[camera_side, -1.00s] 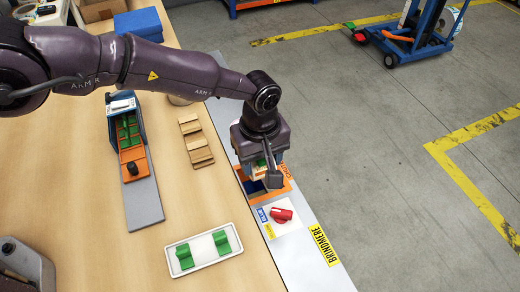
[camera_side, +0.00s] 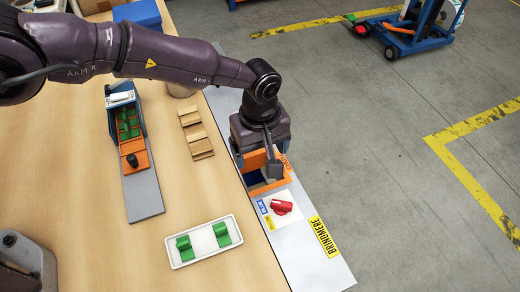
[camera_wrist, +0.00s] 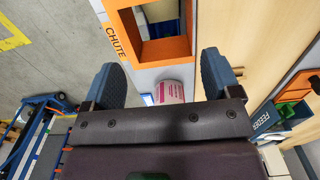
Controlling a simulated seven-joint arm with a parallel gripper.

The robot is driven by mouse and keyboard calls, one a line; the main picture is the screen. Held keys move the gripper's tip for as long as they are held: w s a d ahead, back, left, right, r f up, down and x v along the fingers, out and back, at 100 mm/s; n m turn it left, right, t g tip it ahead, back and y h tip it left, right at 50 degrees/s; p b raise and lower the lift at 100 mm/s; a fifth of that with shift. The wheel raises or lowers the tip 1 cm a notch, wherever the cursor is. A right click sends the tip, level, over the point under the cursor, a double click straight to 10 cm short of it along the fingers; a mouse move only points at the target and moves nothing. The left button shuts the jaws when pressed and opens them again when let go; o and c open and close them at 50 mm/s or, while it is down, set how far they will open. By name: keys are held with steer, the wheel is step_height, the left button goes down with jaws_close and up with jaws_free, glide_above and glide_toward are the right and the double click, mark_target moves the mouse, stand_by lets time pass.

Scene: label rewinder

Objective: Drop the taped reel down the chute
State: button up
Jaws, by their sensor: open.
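The chute is an orange square frame (camera_side: 284,181) in the grey counter strip, with a dark blue opening partly hidden by my gripper. My gripper (camera_side: 268,172) points down right over it in the side view. In the wrist view my gripper (camera_wrist: 163,75) has its two dark fingers wide apart with nothing held between them, and the orange chute frame (camera_wrist: 165,50) lies just beyond the fingertips. I cannot make out the taped reel in either current view.
A red knob (camera_side: 281,208) on a white plate sits in front of the chute. A white tray (camera_side: 204,262) with two green pieces lies on the wooden table. A blue and orange feeder (camera_side: 136,158) and wooden stepped blocks (camera_side: 196,136) stand further left.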

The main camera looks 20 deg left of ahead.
step_height(320, 180, up, 12)
stand_by(0.3)
stand_by(0.9)
steer(key=s+a+r+m+t, duration=0.2)
steer(key=s+a+r, duration=0.4)
steer(key=a, duration=0.5)
steer(key=s+a+r+m+t, duration=0.1)
steer(key=s+a+r+m, duration=0.3)
steer(key=s+a, duration=0.6)
steer(key=s+a+r+m+t, duration=0.2)
steer(key=s+a+r, duration=0.6)
steer(key=a, duration=0.4)
steer(key=shift+s+m+t, duration=0.3)
steer(key=shift+m, duration=0.2)
steer(key=shift+r, duration=0.1)
